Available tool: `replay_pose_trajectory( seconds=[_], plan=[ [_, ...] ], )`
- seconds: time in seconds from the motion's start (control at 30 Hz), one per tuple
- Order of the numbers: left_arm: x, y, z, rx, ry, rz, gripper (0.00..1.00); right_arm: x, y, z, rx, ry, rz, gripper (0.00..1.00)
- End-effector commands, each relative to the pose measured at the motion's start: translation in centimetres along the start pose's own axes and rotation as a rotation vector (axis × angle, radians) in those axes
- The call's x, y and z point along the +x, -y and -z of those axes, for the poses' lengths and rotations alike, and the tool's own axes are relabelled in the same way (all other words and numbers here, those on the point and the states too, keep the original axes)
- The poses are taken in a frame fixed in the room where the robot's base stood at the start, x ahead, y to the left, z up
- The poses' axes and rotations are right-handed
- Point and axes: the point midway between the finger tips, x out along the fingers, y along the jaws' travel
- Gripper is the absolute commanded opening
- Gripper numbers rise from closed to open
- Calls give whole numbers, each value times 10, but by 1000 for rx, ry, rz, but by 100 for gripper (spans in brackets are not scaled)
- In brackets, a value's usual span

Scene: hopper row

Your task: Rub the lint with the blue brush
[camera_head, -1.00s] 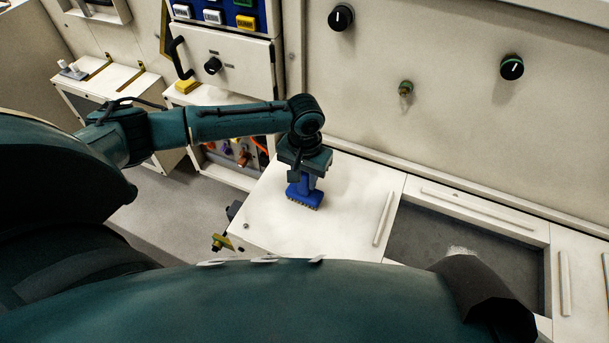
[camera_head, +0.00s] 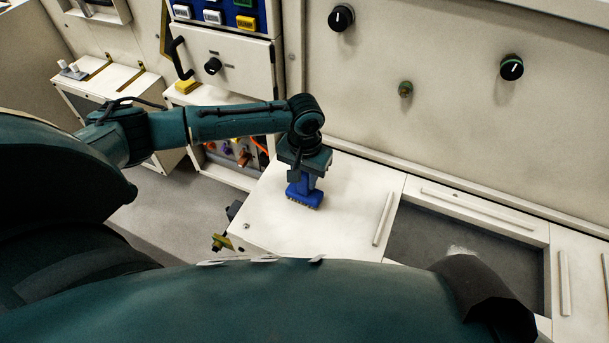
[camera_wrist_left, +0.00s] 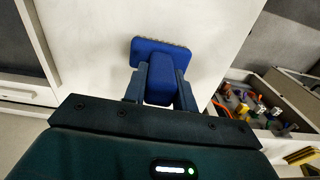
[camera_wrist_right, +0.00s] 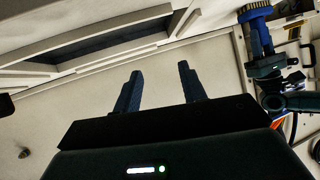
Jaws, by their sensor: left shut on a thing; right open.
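The blue brush (camera_head: 303,194) is upright with its bristles down, over the white panel left of a dark recess. My left gripper (camera_head: 305,172) is shut on its handle. The left wrist view shows the handle between the two fingers and the brush's wide blue head (camera_wrist_left: 160,48). I cannot tell if the bristles touch the panel. A pale fuzzy patch (camera_head: 461,251), which looks like the lint, lies in the dark recess, partly hidden by my own arm. My right gripper (camera_wrist_right: 160,72) is open and empty; the brush (camera_wrist_right: 258,38) shows right of it in the right wrist view.
The dark recess (camera_head: 420,236) has a raised pale frame, with a white bar (camera_head: 383,218) on the panel beside it. A wall with black knobs (camera_head: 341,18) rises behind. An open bay with cables (camera_head: 235,152) is at the left. The panel around the brush is clear.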

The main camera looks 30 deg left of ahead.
Motion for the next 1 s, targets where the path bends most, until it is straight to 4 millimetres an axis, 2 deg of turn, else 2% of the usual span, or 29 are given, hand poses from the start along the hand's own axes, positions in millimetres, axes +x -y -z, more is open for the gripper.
replay_pose_trajectory(
  seconds=[0.2,0.6,0.77,1.0],
  plan=[
    [-22,0,0,0,-1,-1,1,-11,1,16,-32,12,-11,41],
    [-54,0,0,0,0,-1,1,-24,-5,22,-74,68,-31,41],
    [-60,0,0,0,0,-1,1,-24,-11,22,-56,84,-54,41],
    [-59,0,0,0,0,-1,1,-21,-12,17,-47,91,-59,41]
  ],
)
